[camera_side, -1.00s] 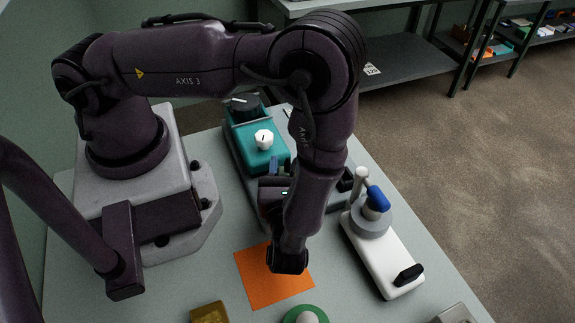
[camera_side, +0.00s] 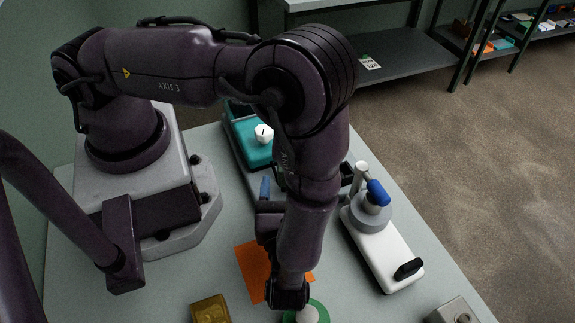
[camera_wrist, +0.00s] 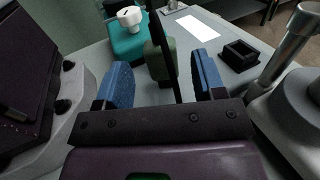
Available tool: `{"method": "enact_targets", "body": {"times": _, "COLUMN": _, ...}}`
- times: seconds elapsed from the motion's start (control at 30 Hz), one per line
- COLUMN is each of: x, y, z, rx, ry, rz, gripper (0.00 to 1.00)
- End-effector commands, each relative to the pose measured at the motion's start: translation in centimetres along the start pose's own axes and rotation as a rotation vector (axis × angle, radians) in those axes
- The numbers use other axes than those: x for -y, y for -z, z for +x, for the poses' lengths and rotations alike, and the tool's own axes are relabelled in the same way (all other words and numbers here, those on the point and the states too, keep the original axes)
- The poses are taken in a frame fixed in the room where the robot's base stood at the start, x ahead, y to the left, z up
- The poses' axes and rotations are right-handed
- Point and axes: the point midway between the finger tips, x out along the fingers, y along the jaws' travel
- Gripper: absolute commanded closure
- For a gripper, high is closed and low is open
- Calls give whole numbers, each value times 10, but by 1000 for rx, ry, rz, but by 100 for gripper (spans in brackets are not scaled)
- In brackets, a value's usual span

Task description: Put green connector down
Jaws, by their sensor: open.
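A dark green block (camera_wrist: 160,60), likely the green connector, stands between and beyond the blue finger pads of my gripper (camera_wrist: 162,82) in the wrist view. A thin black upright piece crosses in front of it. Gaps show on both sides, so the pads are apart and do not appear to touch it. In the side view, my gripper (camera_side: 266,188) points toward the teal machine (camera_side: 255,150); one blue pad shows and my arm hides most of the area beyond. What the block rests on is hard to tell.
A white device with a blue-handled post (camera_side: 385,245) stands at right. An orange sheet (camera_side: 252,268), a yellow block (camera_side: 210,309) and a green disc with a pale knob (camera_side: 318,307) lie at the front. A black square holder (camera_wrist: 240,55) shows in the wrist view.

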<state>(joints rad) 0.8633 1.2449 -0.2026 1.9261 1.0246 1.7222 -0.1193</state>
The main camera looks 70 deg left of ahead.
Motion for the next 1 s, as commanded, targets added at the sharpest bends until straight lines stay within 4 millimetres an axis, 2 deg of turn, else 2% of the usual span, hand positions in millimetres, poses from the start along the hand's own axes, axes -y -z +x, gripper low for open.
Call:
{"method": "enact_targets", "body": {"times": 0.1, "x": 0, "y": 1, "z": -26, "rx": -1, "ry": 4, "rz": -2, "gripper": 37}}
{"method": "enact_targets", "body": {"times": 0.3, "x": 0, "y": 0, "z": -52, "rx": 0, "ry": 1, "rz": -1, "gripper": 37}}
{"method": "enact_targets", "body": {"times": 0.57, "x": 2, "y": -4, "z": -58, "rx": -11, "ry": -16, "rz": -8, "gripper": 37}}
{"method": "enact_targets", "body": {"times": 0.67, "x": 8, "y": -18, "z": -52, "rx": -54, "ry": -73, "rz": -45, "gripper": 37}}
{"method": "enact_targets", "body": {"times": 0.83, "x": 22, "y": -72, "z": -22, "rx": -230, "ry": -308, "rz": -201, "gripper": 37}}
{"method": "enact_targets", "body": {"times": 1.0, "x": 20, "y": -126, "z": 14, "rx": -438, "ry": -565, "rz": -416, "gripper": 37}}
